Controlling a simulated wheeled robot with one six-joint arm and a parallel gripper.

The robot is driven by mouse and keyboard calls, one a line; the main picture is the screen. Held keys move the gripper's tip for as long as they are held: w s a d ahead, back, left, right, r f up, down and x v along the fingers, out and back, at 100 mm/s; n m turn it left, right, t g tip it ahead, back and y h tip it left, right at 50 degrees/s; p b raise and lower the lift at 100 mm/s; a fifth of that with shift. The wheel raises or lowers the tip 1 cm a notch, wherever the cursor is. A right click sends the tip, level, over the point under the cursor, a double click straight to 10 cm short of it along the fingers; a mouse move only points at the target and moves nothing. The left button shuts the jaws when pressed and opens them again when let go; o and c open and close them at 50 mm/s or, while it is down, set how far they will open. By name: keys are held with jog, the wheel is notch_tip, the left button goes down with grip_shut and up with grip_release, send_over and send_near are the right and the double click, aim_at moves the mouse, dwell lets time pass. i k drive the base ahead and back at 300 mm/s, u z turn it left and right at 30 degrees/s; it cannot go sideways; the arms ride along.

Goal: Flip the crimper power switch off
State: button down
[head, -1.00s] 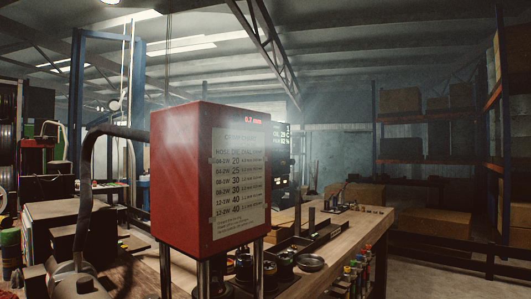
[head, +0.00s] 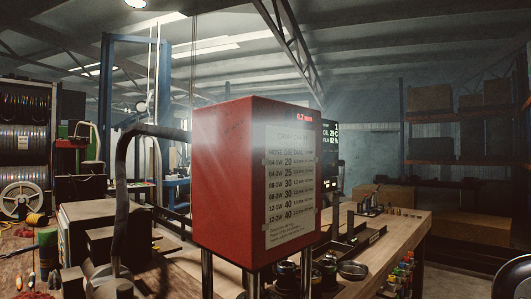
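The crimper (head: 225,185) is a tall red box on steel posts, standing on the wooden workbench in the middle of the head view. Its right-hand face carries a white chart (head: 293,188) of hose sizes and a small red readout (head: 306,117) above it. A thick dark hose (head: 122,190) arches up at its left. I cannot make out a power switch on the faces that show; the crimper's far sides and lower part are hidden. My gripper is not in view.
The wooden bench (head: 400,232) runs back to the right, with round dies and a small metal dish (head: 352,270) near the crimper. Coloured bottles (head: 402,272) line its right side. A dark screen (head: 330,150) stands behind the crimper. A dark rounded shape (head: 514,279) cuts the lower right edge.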

aim_at(334, 160)
jog(key=k, duration=0.65)
jog(key=z, duration=0.5)
jog(key=i, duration=1.65)
jog(key=u, duration=0.35)
